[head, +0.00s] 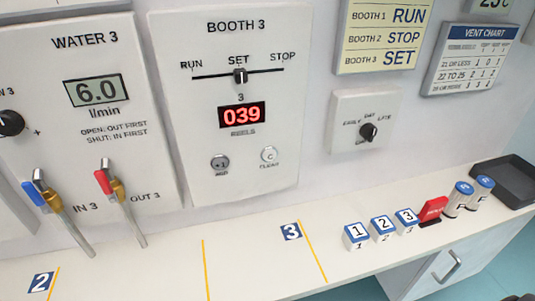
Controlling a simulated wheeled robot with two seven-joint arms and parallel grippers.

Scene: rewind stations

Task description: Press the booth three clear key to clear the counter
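The booth three panel (285,95) is on the wall in the middle of the head view. Its round, pale clear key (269,155), marked C, is at the panel's lower right with CLEAR printed under it. The red-lit counter (242,115) above reads 039. The panel's slider (240,76) stands at SET, between RUN and STOP. Nothing covers the clear key. Neither of my grippers can be made out.
The water 3 panel (45,125) is at left, with a blue lever (34,194) and a red lever (103,182). A dial box (350,108) is to the right. Numbered blocks (383,228), a red item (432,209) and a black tray (508,182) sit on the right of the shelf.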

